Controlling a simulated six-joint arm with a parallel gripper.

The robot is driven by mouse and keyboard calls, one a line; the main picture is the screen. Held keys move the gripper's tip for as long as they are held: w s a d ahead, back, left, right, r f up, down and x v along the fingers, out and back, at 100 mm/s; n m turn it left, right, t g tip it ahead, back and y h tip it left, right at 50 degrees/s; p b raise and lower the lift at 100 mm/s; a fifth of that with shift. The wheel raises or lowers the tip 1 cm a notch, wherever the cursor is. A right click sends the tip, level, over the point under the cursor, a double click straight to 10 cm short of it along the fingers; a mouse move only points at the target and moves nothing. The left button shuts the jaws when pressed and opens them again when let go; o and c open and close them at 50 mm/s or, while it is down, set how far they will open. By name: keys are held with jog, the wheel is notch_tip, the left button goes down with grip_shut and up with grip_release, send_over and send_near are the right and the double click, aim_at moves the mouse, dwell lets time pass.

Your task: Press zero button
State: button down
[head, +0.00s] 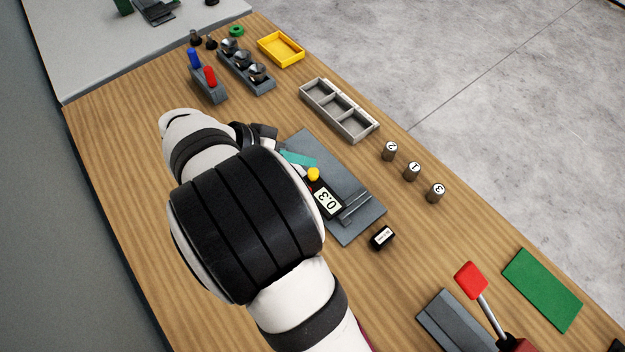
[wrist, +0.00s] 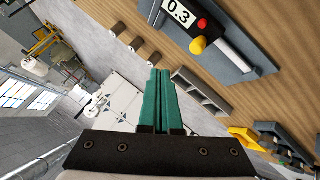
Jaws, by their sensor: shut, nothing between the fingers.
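A grey gauge plate (head: 350,215) lies on the wooden table, with a black display unit reading 0.3 (head: 327,203). A yellow button (head: 313,174) sticks up beside the display; a red button is mostly hidden there by my arm. The wrist view shows the display (wrist: 180,12), red button (wrist: 202,23) and yellow button (wrist: 198,45) clearly. No label tells which button is zero. My gripper (head: 300,158) has teal fingers, shut and empty, beside the yellow button. In the wrist view my gripper (wrist: 160,75) appears apart from both buttons.
A grey compartment tray (head: 339,110) and several small objects stand behind the plate. Three numbered cylinders (head: 411,171) stand to its right. A small black block (head: 382,237) lies near the plate's front. A red-ended lever (head: 471,280) and a green pad (head: 542,289) are at front right.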

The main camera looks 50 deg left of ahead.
jog(key=shift+f, duration=4.4)
jog(key=shift+f, duration=0.4)
jog(key=shift+f, duration=0.4)
jog(key=shift+r, duration=0.85)
jog(key=shift+r, duration=0.1)
jog(key=shift+r, duration=2.4)
